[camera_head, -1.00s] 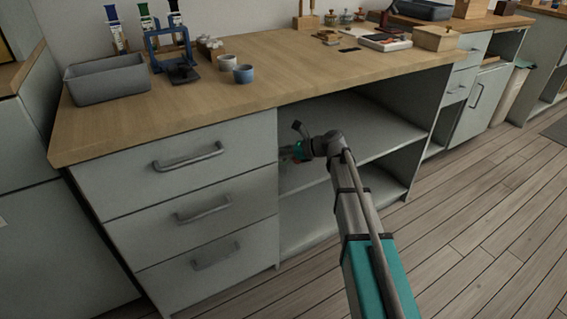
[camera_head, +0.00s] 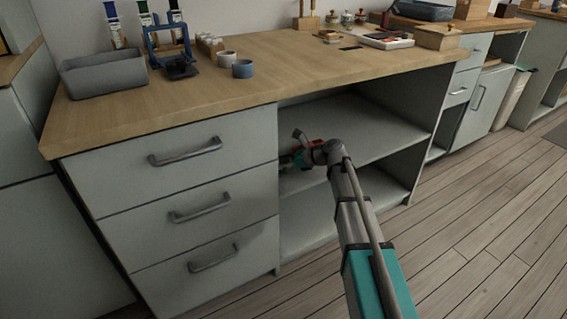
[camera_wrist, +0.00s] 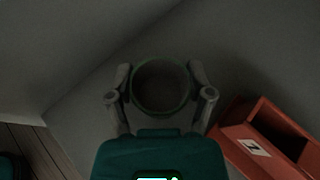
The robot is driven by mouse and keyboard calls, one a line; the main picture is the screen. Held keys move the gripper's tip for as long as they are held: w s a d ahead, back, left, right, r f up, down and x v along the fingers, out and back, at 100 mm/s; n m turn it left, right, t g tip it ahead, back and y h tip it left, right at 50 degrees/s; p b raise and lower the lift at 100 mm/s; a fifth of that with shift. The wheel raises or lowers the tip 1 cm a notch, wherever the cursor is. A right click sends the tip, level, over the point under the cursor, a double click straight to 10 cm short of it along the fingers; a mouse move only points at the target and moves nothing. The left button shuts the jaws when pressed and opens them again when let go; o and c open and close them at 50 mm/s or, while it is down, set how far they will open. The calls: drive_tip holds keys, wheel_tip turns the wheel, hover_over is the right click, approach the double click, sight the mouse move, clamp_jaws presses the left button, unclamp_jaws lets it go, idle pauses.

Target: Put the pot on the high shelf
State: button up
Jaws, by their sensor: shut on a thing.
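The pot (camera_wrist: 160,86) is round and dark with a greenish rim, seen from above in the wrist view. My gripper (camera_wrist: 161,78) is shut on it, one finger on each side. In the head view my gripper (camera_head: 290,160) is inside the open bay of the workbench, at the upper shelf (camera_head: 372,130), mostly hidden by the drawer block and my wrist. The pot cannot be made out in the head view. Whether its base touches the shelf board cannot be told.
A red bin (camera_wrist: 268,138) with a white label lies close right of the pot in the wrist view. The lower shelf (camera_head: 310,225) looks empty. The drawer block (camera_head: 185,190) borders the bay at left. The worktop (camera_head: 330,60) above holds a grey tub (camera_head: 104,76) and cups.

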drive_tip(key=o, duration=0.8)
drive_tip(key=shift+f, duration=0.1)
drive_tip(key=shift+c, duration=0.2)
drive_tip(key=shift+r, duration=0.2)
drive_tip(key=shift+d+r+p, duration=0.1)
drive_tip(key=shift+d+p, duration=0.2)
drive_tip(key=shift+p, duration=0.05)
drive_tip(key=p+v, duration=0.4)
drive_tip(key=v, duration=0.7)
drive_tip(key=shift+s+d+r, duration=0.1)
drive_tip(key=shift+d+r, duration=0.05)
